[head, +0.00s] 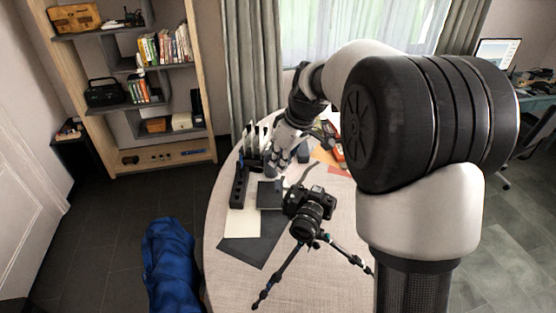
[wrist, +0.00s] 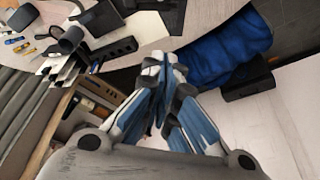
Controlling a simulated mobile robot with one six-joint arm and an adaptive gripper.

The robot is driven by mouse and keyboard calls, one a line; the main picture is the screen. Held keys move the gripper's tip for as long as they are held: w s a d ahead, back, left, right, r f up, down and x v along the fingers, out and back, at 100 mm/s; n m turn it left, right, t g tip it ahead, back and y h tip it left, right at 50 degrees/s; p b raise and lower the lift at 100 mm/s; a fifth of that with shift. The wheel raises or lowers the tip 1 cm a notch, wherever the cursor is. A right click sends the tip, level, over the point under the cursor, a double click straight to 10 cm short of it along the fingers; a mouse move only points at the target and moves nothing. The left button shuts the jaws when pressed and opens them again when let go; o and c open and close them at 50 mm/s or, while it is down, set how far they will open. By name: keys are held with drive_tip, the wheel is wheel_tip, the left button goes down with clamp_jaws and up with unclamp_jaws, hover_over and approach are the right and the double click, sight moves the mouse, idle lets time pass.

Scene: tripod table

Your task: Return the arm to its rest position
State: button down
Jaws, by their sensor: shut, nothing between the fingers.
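My arm reaches from the right side of the head view across to the far left part of a round table (head: 325,287). My gripper (head: 275,163) hangs there over the table, just behind a black camera (head: 308,212) on a tripod. In the wrist view my gripper (wrist: 162,68) shows its blue and white fingers drawn together, with nothing between them. Its exact height above the table is hard to tell.
A black power strip (head: 239,186), a dark box (head: 270,195) and papers (head: 242,222) lie near the gripper. A blue sleeping bag (head: 169,262) stands left of the table. A shelf unit (head: 165,90) is behind. The table's front is mostly bare.

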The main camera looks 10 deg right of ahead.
drive_tip(key=shift+s+r, duration=0.1)
drive_tip(key=shift+s, duration=0.05)
drive_tip(key=s+a+r+m+h+b, duration=0.1)
drive_tip(key=s+r+m+b, duration=0.1)
drive_tip(key=s, duration=0.7)
drive_tip(key=s+a+r+m+b, duration=0.1)
drive_tip(key=s+r+m, duration=0.15)
drive_tip(key=s, duration=0.65)
drive_tip(key=s+f+m+t+h+b, duration=0.1)
drive_tip(key=s+f, duration=0.4)
drive_tip(key=s, duration=1)
drive_tip(key=shift+d+f+m+t+b, duration=0.35)
drive_tip(key=shift+m+b, duration=0.4)
drive_tip(key=shift+m, duration=0.3)
